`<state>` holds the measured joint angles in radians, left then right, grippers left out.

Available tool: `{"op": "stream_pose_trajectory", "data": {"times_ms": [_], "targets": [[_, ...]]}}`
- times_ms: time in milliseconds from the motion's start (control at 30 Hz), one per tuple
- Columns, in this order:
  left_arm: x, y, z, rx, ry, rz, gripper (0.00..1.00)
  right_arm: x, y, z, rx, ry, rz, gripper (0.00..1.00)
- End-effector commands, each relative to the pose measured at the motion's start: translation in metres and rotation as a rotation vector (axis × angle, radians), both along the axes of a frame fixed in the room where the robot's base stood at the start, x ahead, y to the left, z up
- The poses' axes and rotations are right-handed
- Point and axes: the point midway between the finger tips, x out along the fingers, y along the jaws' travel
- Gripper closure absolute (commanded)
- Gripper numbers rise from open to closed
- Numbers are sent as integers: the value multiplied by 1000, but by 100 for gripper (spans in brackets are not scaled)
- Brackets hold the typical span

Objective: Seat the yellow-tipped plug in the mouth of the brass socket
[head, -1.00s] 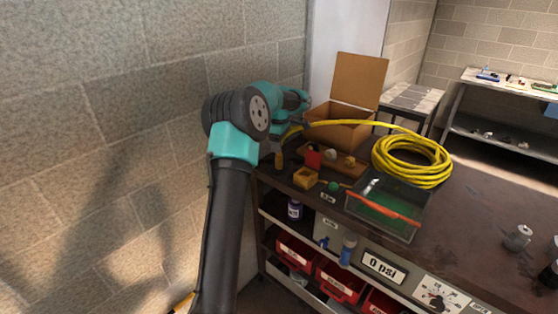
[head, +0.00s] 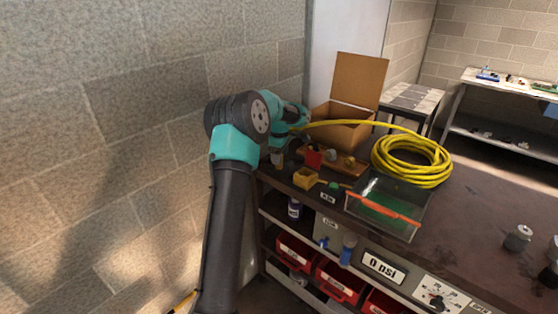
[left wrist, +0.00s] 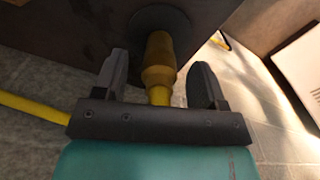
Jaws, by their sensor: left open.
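In the left wrist view, a brass-coloured stepped fitting (left wrist: 158,50) stands out from a dark round flange (left wrist: 160,20) on a brown surface. I take it for the socket. A yellow piece (left wrist: 160,95), likely the plug, is in line with it at its near end. I cannot tell how deep it sits. My left gripper (left wrist: 160,78) is open, one finger on each side of the fitting, with gaps showing. In the head view my left gripper (head: 277,156) is small and partly hidden at the bench's far left end. My right gripper is not in view.
A yellow hose (head: 412,160) lies coiled on the dark bench (head: 480,215) and runs left past an open cardboard box (head: 358,80). A clear tray with a red-orange edge (head: 385,205) and small blocks (head: 305,179) stand nearby. A block wall (head: 130,130) bounds the left.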

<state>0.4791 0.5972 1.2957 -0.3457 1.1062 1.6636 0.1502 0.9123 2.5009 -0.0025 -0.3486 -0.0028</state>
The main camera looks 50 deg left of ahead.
Motion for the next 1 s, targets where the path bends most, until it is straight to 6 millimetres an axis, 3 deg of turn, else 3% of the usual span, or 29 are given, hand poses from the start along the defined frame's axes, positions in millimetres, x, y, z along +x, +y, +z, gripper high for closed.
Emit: {"op": "stream_pose_trajectory", "data": {"times_ms": [67,633,1000], "targets": [[0,0,0,0,0,0,38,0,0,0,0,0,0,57],[0,0,0,0,0,0,92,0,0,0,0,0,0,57],[0,0,5,0,-1,0,92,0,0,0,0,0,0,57]]}}
